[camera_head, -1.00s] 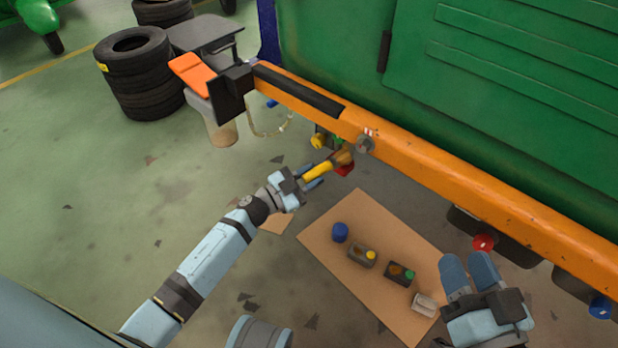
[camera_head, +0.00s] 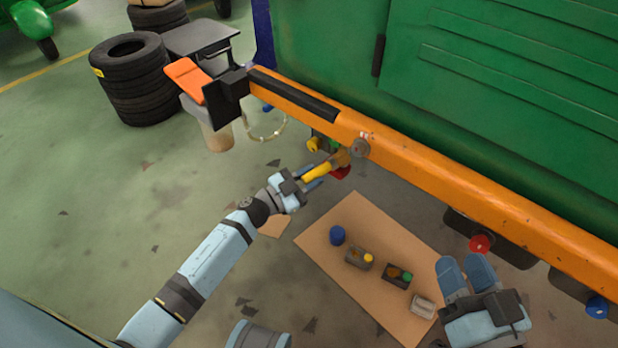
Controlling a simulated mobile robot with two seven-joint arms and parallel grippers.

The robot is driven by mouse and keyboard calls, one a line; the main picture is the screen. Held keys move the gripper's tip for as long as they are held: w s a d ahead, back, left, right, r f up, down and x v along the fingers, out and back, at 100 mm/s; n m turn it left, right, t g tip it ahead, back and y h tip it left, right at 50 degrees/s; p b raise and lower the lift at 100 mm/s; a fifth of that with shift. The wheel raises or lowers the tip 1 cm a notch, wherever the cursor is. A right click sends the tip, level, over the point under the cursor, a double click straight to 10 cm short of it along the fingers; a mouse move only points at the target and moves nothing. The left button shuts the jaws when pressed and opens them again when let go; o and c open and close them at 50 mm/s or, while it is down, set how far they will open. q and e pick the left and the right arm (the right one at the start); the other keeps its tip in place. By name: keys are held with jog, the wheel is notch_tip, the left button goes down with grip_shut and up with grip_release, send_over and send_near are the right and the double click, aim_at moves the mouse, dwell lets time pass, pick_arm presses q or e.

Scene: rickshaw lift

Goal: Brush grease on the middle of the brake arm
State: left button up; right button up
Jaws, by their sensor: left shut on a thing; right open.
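A brush with a yellow handle (camera_head: 316,173) is held in my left gripper (camera_head: 306,180). Its brownish bristle end (camera_head: 341,158) points up and right, close to the lower edge of the orange beam (camera_head: 430,185). A round grey pivot (camera_head: 359,148) sits on the beam just beyond the bristles. I cannot make out the brake arm for certain, nor whether the bristles touch anything. My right gripper (camera_head: 466,268) is open and empty, over the right edge of the cardboard sheet.
The cardboard sheet (camera_head: 320,245) on the floor carries a blue can (camera_head: 337,235), small grey containers with yellow (camera_head: 368,258) and green (camera_head: 406,277) caps, and a pale container (camera_head: 422,306). Red (camera_head: 479,243) and blue (camera_head: 597,307) knobs hang below the beam. Tyres (camera_head: 130,80) stand upper left.

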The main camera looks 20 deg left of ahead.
pick_arm(q)
jog(key=shift+w, duration=0.15)
jog(key=shift+f+p, duration=0.55)
jog(key=shift+p, duration=0.5)
jog(key=a, duration=0.1)
jog(key=w+a, duration=0.1)
jog(key=a+f, duration=0.1)
jog(key=shift+w+a+f, duration=0.1)
jog(key=shift+w+a, duration=0.05)
jog(key=shift+a, duration=0.2)
dwell(0.8)
